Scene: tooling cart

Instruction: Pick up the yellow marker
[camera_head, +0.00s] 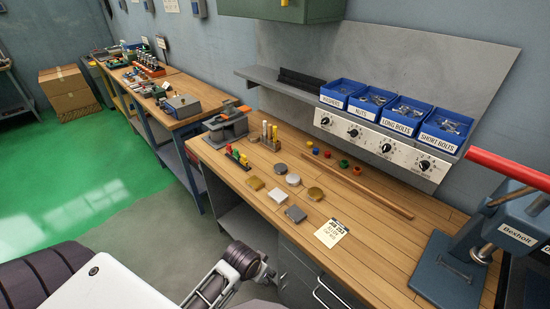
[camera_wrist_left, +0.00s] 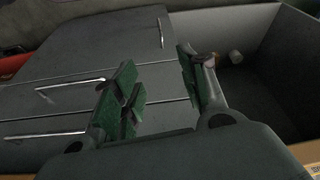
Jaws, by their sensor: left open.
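I cannot pick out a yellow marker for certain in either view. My left gripper (camera_head: 266,273) is low in front of the bench, beside the drawer fronts and below the worktop. In the wrist view my left gripper (camera_wrist_left: 155,83) is open, with green pads apart and nothing between them. My right gripper is not in view.
Metal discs and blocks (camera_head: 278,195), small coloured caps (camera_head: 327,154) and a long wooden rod (camera_head: 360,183) lie on the bench. Blue bins (camera_head: 445,127) stand on the shelf behind. A blue press (camera_head: 455,270) is at right. Drawer handles (camera_wrist_left: 70,85) face the gripper.

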